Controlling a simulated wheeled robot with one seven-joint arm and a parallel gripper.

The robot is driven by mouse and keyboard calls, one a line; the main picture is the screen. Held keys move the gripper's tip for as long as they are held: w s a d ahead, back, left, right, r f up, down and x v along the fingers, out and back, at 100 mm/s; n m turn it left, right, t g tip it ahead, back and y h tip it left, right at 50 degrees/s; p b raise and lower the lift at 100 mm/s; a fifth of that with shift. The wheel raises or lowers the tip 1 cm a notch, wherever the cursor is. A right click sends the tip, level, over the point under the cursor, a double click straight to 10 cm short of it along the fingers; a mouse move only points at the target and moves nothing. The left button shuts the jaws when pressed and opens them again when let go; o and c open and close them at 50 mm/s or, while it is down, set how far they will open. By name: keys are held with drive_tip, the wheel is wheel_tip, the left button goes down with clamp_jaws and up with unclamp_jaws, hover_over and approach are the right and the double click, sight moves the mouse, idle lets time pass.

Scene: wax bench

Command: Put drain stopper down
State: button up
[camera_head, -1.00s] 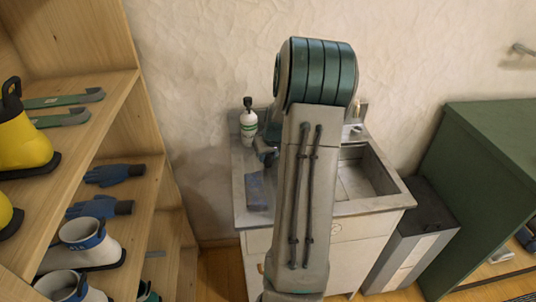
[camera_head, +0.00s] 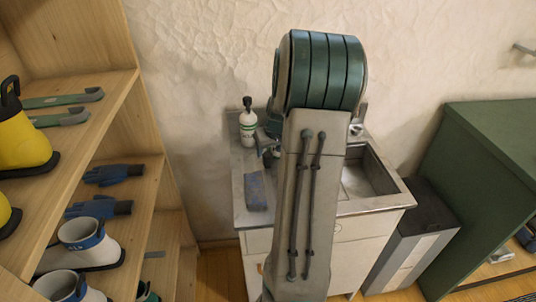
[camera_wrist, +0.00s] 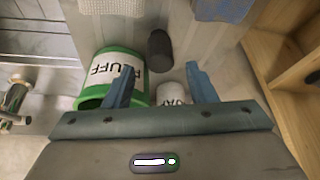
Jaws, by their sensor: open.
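My gripper (camera_wrist: 157,72) shows in the wrist view with its two blue fingers apart and nothing clasped between them. In the head view my arm hides much of the counter, and I cannot make out a stopper there. The sink basin (camera_head: 366,179) is to the right of my arm.
A green and white tub (camera_wrist: 116,72) is beside the left finger. A small white lettered container (camera_wrist: 173,94) shows between the fingers. Wooden shelves (camera_head: 150,180) stand left.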

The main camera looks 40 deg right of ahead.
drive_tip(key=d+v, duration=0.1)
drive_tip(key=v, duration=0.7)
drive_tip(key=s+a+r+n, duration=0.1)
drive_tip(key=s+a+r, duration=0.1)
drive_tip(key=a, duration=0.8)
drive_tip(key=s+a+r+n, duration=0.1)
drive_tip(key=s+a, duration=0.1)
drive_tip(key=a, duration=0.8)
drive_tip(key=s+a+n+g+y, duration=0.1)
drive_tip(key=s+a, duration=1)
drive_tip(key=s, duration=0.1)
drive_tip(key=shift+a+f, duration=0.25)
drive_tip(key=shift+f, duration=0.05)
drive_tip(key=c, duration=0.3)
drive_tip(key=shift+d, duration=0.1)
